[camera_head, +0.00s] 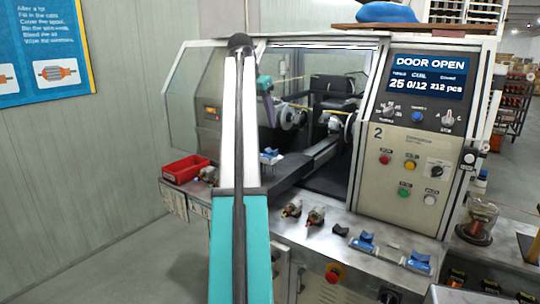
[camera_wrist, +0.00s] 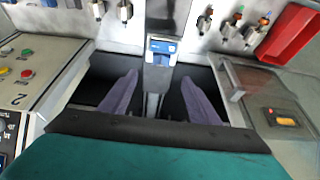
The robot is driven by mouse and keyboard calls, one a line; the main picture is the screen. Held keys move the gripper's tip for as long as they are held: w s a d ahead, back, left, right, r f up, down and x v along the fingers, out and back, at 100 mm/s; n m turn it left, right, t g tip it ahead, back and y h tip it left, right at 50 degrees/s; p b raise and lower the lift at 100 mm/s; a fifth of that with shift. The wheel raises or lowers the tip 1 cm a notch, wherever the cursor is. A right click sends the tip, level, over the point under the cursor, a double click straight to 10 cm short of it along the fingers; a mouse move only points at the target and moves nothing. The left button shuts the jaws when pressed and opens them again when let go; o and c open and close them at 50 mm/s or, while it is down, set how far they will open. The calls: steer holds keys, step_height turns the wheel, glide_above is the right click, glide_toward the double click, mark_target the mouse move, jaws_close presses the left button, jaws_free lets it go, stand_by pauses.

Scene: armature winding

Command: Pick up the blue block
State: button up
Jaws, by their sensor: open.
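A small blue block (camera_head: 269,152) with a pale part sits at the front edge of the machine's opening in the head view. In the wrist view the blue block (camera_wrist: 162,45) lies on a narrow metal support, straight ahead between my fingers. My gripper (camera_wrist: 161,76) shows two purple fingers spread wide with nothing between them. In the head view my gripper (camera_head: 268,108) is partly hidden behind my arm, above the block and apart from it.
A red bin (camera_head: 186,169) stands left of the opening. Other blue pieces (camera_head: 366,237) lie on the front ledge at right, with several motor-like parts (camera_head: 315,214) beside them. The control panel (camera_head: 410,150) bounds the opening on the right. Dark recesses flank the support in the wrist view.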

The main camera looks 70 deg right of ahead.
steer(key=shift+f, duration=0.15)
steer(key=p, duration=0.2)
glide_above(271, 152)
steer(key=w+a, duration=0.1)
steer(key=a, duration=0.1)
steer(key=shift+d+f, duration=0.1)
steer(key=shift+f, duration=3.75)
steer(key=shift+p+x, duration=1)
steer(key=shift+x, duration=1.6)
steer(key=c, duration=1.2)
